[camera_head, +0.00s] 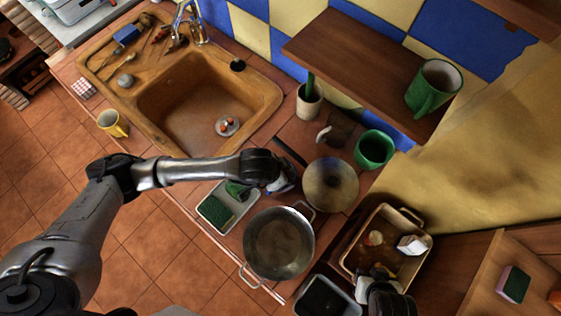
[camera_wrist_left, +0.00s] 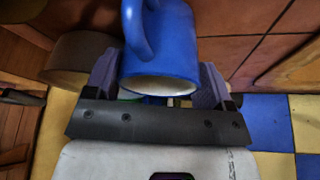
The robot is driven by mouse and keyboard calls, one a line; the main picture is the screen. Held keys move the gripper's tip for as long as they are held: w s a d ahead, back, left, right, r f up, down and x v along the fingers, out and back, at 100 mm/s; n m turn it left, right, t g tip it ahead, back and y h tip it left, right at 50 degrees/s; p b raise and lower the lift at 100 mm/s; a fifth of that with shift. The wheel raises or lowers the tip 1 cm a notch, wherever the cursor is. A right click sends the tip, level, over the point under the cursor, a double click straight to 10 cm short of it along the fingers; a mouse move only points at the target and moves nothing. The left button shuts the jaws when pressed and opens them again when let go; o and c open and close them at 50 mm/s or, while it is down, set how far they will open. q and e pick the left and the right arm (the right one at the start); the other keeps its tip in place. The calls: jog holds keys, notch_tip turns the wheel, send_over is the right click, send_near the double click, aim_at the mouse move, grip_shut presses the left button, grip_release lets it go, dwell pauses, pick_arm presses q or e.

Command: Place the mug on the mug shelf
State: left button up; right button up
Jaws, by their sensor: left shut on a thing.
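A blue mug (camera_wrist_left: 162,45) with a white rim is between the fingers of my left gripper (camera_wrist_left: 158,80) in the left wrist view, its handle at the upper left.
A green pot (camera_head: 374,149), a white cup (camera_head: 309,101) and a dark mug (camera_head: 338,128) stand below the shelf. A metal pot (camera_head: 279,243) and a tray (camera_head: 228,208) are in front. A crate (camera_head: 350,262) is at right. The shelf's left and middle are clear.

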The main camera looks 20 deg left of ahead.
pick_arm(q)
jog(key=shift+f+b, duration=0.15)
jog(key=shift+b, duration=0.15)
jog(key=o, duration=1)
jog(key=shift+r+p, duration=0.35)
jog(key=shift+p, duration=0.05)
jog(key=v, duration=1.1)
jog(key=shift+s+a+r+b, duration=0.15)
jog(key=shift+a+r+b, duration=0.05)
jog(key=shift+r+b, duration=0.15)
